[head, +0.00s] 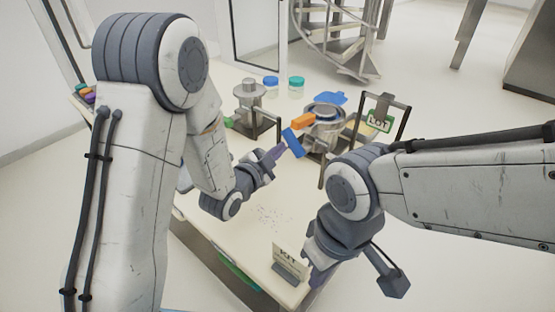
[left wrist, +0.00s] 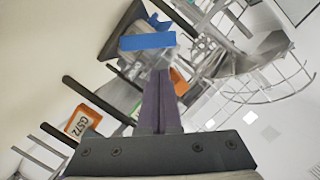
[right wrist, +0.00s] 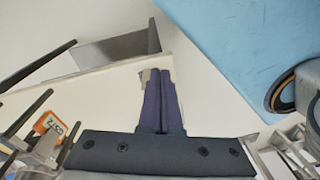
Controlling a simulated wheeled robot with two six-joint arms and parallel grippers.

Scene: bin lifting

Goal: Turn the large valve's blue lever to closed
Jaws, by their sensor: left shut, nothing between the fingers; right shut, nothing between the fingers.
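The large valve (head: 325,128) is a metal body on the table at the centre right in the head view. Its blue lever (head: 292,143) sticks out at the front left, and an orange handle (head: 302,121) is just above it. My left gripper (head: 281,150) is shut and empty, with its tips right at the blue lever. In the left wrist view the blue lever (left wrist: 147,41) lies across just beyond the fingertips (left wrist: 160,72); I cannot tell whether they touch. My right gripper (head: 316,278) is shut and empty, low near the table's front corner.
A smaller metal device (head: 249,100) stands left of the valve. Jars with blue (head: 271,80) and green (head: 296,80) lids stand behind. A framed green tag (head: 380,121) is at the right. A KIT sign (head: 290,262) stands near the front edge. The table's front middle is mostly clear.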

